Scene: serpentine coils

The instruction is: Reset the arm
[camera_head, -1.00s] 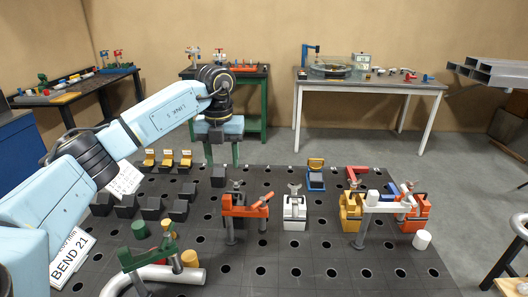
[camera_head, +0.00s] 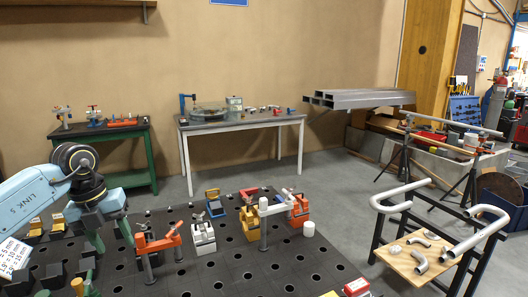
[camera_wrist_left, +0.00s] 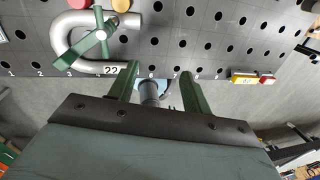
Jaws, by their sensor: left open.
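My left gripper (camera_head: 112,238) hangs at the left of the head view, over the left part of the black perforated table (camera_head: 222,262). Its green fingers are apart with nothing held between them. In the left wrist view the same gripper (camera_wrist_left: 160,80) shows its two green fingers spread near the table's numbered edge. A bent steel tube (camera_wrist_left: 62,42) under a green clamp (camera_wrist_left: 97,35) lies on the table left of the fingers. My right gripper is in neither view.
Orange (camera_head: 157,243) and white (camera_head: 203,238) clamps stand on the table, with a white cylinder (camera_head: 309,229) to their right. A rack with bent tubes (camera_head: 405,205) stands at right. A white-legged bench (camera_head: 240,122) is behind. Grey floor lies between.

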